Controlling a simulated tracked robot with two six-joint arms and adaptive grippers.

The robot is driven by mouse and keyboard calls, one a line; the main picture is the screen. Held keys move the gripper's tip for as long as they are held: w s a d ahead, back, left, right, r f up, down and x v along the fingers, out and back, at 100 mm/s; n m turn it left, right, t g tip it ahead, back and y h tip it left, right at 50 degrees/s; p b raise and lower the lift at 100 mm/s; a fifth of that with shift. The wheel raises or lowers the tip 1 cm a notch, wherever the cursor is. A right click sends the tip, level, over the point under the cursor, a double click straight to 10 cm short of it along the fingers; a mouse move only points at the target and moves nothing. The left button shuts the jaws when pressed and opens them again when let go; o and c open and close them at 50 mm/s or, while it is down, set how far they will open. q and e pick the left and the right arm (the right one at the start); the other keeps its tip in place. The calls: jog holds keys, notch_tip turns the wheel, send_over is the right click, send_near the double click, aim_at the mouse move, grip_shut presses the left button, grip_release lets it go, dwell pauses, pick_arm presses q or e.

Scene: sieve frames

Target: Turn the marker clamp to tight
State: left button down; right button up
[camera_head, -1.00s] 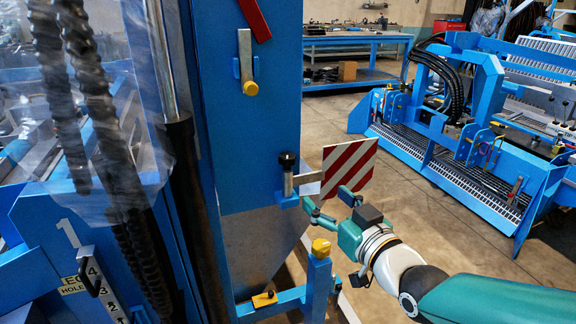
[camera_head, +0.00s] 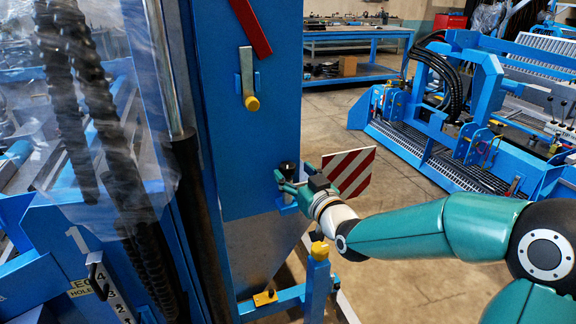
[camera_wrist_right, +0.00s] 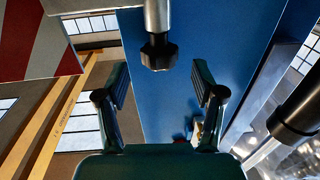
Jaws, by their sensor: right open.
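The marker clamp has a black knob (camera_head: 288,168) on the blue column, beside the red-and-white striped marker board (camera_head: 348,172). In the right wrist view the dark, lobed clamp knob (camera_wrist_right: 159,53) sits at the end of a metal stem. My right gripper (camera_head: 281,184) is at the clamp in the head view and partly covers it. In the right wrist view my right gripper (camera_wrist_right: 160,85) is open, its fingers apart on either side of the knob's line. The knob appears just above the gap, with no contact visible. My left gripper is not in view.
The blue column (camera_head: 245,140) carries a yellow-tipped lever (camera_head: 249,85) above the clamp. A blue post with a yellow top (camera_head: 319,250) stands below my right wrist. A clear curtain and dark hoses are at left.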

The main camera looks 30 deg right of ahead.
jog(key=shift+w+d, duration=0.2)
jog(key=shift+w, duration=1.15)
jog(key=shift+c, duration=0.3)
